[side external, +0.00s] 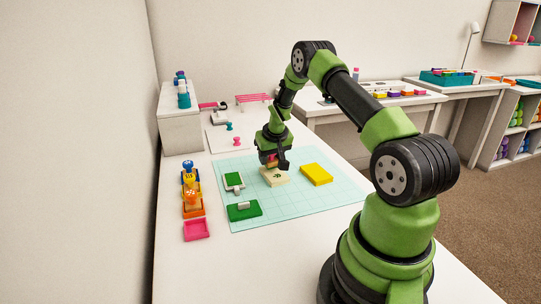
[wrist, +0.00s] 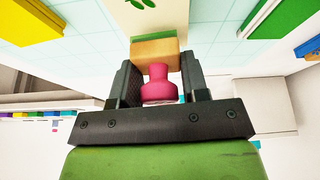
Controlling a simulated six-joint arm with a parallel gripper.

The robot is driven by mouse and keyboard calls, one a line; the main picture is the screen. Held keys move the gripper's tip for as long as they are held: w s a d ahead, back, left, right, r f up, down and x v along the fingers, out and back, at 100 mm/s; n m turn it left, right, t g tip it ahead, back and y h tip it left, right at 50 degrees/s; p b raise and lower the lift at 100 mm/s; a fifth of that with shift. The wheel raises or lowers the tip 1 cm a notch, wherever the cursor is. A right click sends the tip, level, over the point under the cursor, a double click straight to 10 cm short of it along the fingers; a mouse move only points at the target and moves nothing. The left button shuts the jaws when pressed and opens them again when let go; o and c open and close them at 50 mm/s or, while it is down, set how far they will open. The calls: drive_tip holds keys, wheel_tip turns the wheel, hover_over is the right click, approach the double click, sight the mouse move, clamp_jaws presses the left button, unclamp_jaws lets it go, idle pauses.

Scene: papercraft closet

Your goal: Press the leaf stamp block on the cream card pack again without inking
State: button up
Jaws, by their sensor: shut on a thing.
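My gripper (side external: 271,160) is shut on the pink handle of the leaf stamp block (wrist: 155,52). In the wrist view the handle sits between both fingers, and the wooden block with a green layer faces the card. The cream card pack (side external: 273,180) lies on the mat below my gripper. A dark leaf print shows on its top, and green print also shows on the card in the wrist view (wrist: 162,20). The block is over or beside the far part of the pack. I cannot tell whether it touches. The stamp's face is hidden.
A pale teal gridded mat (side external: 290,208) lies under the work. Orange trays with stamps (side external: 192,205) and a pink tray (side external: 196,230) line the left edge.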

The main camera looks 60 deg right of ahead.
drive_tip(key=shift+s+f, duration=0.1)
drive_tip(key=shift+f, duration=0.75)
idle(1.6)
drive_tip(key=shift+o, duration=1.2)
drive_tip(key=shift+c, duration=1.2)
drive_tip(key=shift+r, duration=3.15)
drive_tip(key=shift+a+r, duration=0.1)
drive_tip(key=w+a+r+n+t+y, duration=0.15)
drive_tip(key=a+r, duration=0.25)
drive_tip(key=a, duration=0.4)
drive_tip(key=w+a+r+n+g, duration=0.15)
drive_tip(key=a+r, duration=0.25)
drive_tip(key=a, duration=0.4)
drive_tip(key=s+a+r+n, duration=0.2)
drive_tip(key=s+a, duration=0.1)
drive_tip(key=a, duration=0.3)
drive_tip(key=s+a+r+n+t+y, duration=0.1)
drive_tip(key=s+a+r+n, duration=0.1)
drive_tip(key=a, duration=0.5)
drive_tip(key=shift+s+a+r+n, duration=0.3)
drive_tip(key=shift+s+r+n, duration=0.1)
drive_tip(key=shift+s+r, duration=0.2)
